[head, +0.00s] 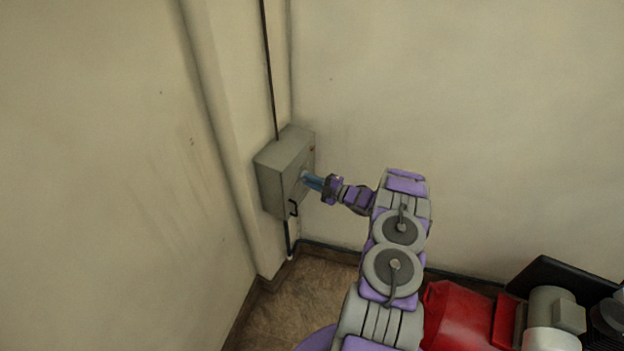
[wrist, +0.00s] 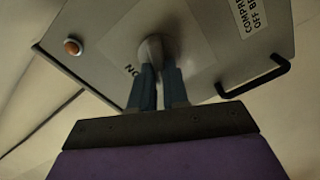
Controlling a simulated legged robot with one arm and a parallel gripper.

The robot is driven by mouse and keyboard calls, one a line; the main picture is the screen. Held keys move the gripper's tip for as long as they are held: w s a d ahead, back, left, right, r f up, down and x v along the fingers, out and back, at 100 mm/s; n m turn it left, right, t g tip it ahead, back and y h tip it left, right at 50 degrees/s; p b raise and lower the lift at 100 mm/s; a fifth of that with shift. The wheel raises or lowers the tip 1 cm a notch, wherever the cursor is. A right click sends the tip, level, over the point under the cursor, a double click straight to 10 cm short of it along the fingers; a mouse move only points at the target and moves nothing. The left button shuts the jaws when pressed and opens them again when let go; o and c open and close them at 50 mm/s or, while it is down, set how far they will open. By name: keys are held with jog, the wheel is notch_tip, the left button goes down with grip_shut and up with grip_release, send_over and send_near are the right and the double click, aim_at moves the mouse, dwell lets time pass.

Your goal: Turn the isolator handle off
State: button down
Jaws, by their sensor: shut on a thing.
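The grey isolator box (head: 283,172) is mounted on the wall near the corner in the head view. My gripper (head: 307,180) reaches its front face from the right. In the wrist view, my gripper's two blue fingers (wrist: 157,80) are shut on the rounded grey isolator handle (wrist: 151,48) at the middle of the panel (wrist: 105,45). The letters "ON" show just left of the fingers, tilted in the picture. The fingers hide part of the handle, so its exact angle is hard to tell.
An orange button or lamp (wrist: 72,46) and a black bar handle (wrist: 262,82) are on the box front. A label (wrist: 258,15) is partly cut off. A red machine (head: 462,318) stands at lower right. A conduit (head: 268,70) runs up from the box.

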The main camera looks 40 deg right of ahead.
jog(key=shift+a+f+n+p, duration=0.15)
jog(key=shift+n+p, duration=0.45)
jog(key=shift+n, duration=0.65)
jog(key=shift+f+n+p, duration=0.25)
jog(key=shift+n+p, duration=0.35)
jog(key=shift+n, duration=0.65)
jog(key=shift+s+f, duration=0.1)
jog(key=shift+f, duration=0.05)
jog(key=c, duration=1.1)
grip_release()
jog(key=p+v, duration=0.2)
jog(key=v, duration=1.5)
jog(key=shift+s+p, duration=0.1)
jog(key=shift+p, duration=0.3)
